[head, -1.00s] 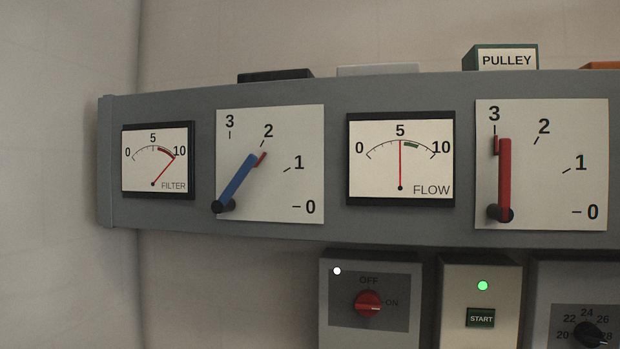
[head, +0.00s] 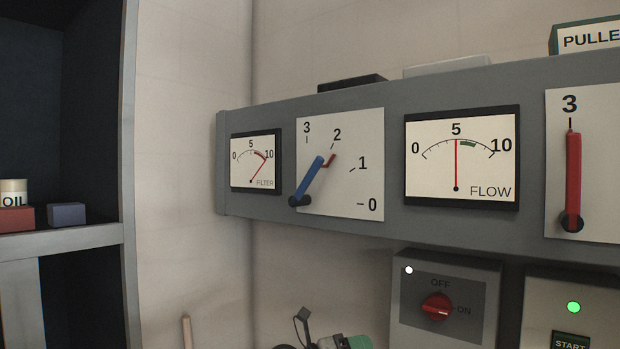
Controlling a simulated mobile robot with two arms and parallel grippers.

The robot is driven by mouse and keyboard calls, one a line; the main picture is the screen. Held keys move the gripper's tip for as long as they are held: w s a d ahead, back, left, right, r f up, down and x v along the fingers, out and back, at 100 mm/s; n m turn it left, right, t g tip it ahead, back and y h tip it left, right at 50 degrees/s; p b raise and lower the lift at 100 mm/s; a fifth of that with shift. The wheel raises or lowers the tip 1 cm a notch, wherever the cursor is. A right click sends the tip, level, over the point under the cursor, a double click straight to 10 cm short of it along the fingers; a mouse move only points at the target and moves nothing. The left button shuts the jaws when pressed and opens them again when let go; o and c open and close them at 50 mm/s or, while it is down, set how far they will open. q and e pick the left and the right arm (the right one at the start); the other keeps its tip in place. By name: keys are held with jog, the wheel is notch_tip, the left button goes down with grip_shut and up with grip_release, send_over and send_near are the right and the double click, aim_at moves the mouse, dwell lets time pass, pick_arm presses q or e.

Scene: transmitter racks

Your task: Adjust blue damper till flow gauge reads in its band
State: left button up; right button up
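The blue damper lever (head: 308,181) is on a white scale plate (head: 364,140) marked 0 to 3. It tilts up and right, its tip just below the 2, with a small red piece at its tip. The FLOW gauge (head: 461,157) is to its right. Its red needle points straight up at 5, just left of the green band that starts a little past 5. The FILTER gauge (head: 256,161) on the left has its needle near 10. Neither of my grippers is in view.
A red lever (head: 574,178) stands upright at 3 on the right. Below the panel are a box with a red OFF/ON knob (head: 437,306) and a START box (head: 572,306) with a lit green lamp. A dark shelf (head: 70,238) holding an OIL can (head: 13,192) is at the left.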

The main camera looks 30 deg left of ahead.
pick_arm(q)
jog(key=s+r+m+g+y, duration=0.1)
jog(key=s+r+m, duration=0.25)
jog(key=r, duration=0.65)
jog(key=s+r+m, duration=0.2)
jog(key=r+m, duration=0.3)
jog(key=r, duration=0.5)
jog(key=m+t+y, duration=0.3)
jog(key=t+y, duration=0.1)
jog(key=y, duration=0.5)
send_near(308, 177)
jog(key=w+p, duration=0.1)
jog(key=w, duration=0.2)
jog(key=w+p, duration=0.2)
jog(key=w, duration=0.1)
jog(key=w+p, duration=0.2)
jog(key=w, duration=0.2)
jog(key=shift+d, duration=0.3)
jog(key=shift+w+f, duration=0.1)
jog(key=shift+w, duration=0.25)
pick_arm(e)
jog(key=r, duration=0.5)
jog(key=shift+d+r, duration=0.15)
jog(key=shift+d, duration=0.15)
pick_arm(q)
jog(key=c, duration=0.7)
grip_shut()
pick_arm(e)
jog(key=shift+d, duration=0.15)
